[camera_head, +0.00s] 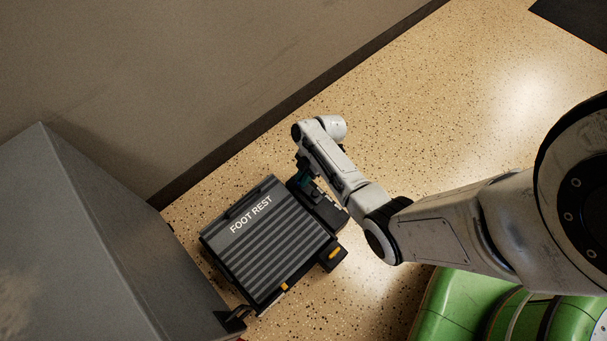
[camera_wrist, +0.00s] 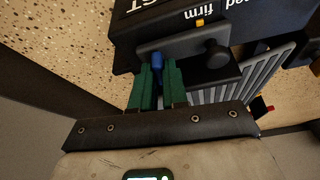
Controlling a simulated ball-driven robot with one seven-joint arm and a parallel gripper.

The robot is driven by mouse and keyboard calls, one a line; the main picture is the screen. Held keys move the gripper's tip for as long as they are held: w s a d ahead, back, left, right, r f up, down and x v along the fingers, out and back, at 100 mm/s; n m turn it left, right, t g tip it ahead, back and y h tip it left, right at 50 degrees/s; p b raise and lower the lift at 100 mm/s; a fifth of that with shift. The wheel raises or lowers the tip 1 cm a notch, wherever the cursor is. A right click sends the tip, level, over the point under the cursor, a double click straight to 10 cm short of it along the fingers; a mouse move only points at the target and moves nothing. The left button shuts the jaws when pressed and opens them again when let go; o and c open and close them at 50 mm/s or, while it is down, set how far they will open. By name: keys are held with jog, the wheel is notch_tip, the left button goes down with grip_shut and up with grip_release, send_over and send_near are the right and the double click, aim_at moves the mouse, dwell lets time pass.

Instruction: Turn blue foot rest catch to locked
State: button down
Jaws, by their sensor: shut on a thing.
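The dark grey ribbed foot rest (camera_head: 290,241) lies on the floor, its "FOOT REST" lettering facing up. My gripper (camera_head: 304,181) is at its upper right edge, largely hidden by my own arm in the head view. In the wrist view, the two green fingers of my gripper (camera_wrist: 158,76) are shut on the blue catch (camera_wrist: 157,59), which sticks out from the dark side of the foot rest. The fingers hide the catch's lower part. I cannot read any locked mark beside it.
A black knob (camera_wrist: 216,54) sits right of the catch, near an upside-down "firm" label (camera_wrist: 206,14). A grey cabinet (camera_head: 120,240) stands left of the foot rest, and a wall (camera_head: 180,80) runs behind. Speckled floor (camera_head: 450,100) is clear at upper right.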

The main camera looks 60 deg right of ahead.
jog(key=m+p, duration=0.1)
jog(key=m+t+p, duration=0.1)
jog(key=m, duration=0.1)
jog(key=shift+s+a+r+h+p, duration=0.1)
jog(key=shift+r+h+p, duration=0.1)
jog(key=shift+h+p, duration=0.2)
jog(key=m+t+h+p, duration=0.1)
jog(key=m+p, duration=0.1)
jog(key=m, duration=0.3)
jog(key=shift+s+a, duration=0.1)
jog(key=shift+a, duration=0.05)
jog(key=m+h+p, duration=0.1)
jog(key=m, duration=0.1)
jog(key=m+h+p, duration=0.1)
jog(key=m, duration=0.1)
jog(key=shift+a+f+t, duration=0.1)
jog(key=shift+t, duration=0.2)
jog(key=shift+f+m+h+p, duration=0.1)
jog(key=shift+m+h+p, duration=0.65)
jog(key=shift+m, duration=1.25)
jog(key=c, duration=1.2)
grip_release()
jog(key=shift+o, duration=0.2)
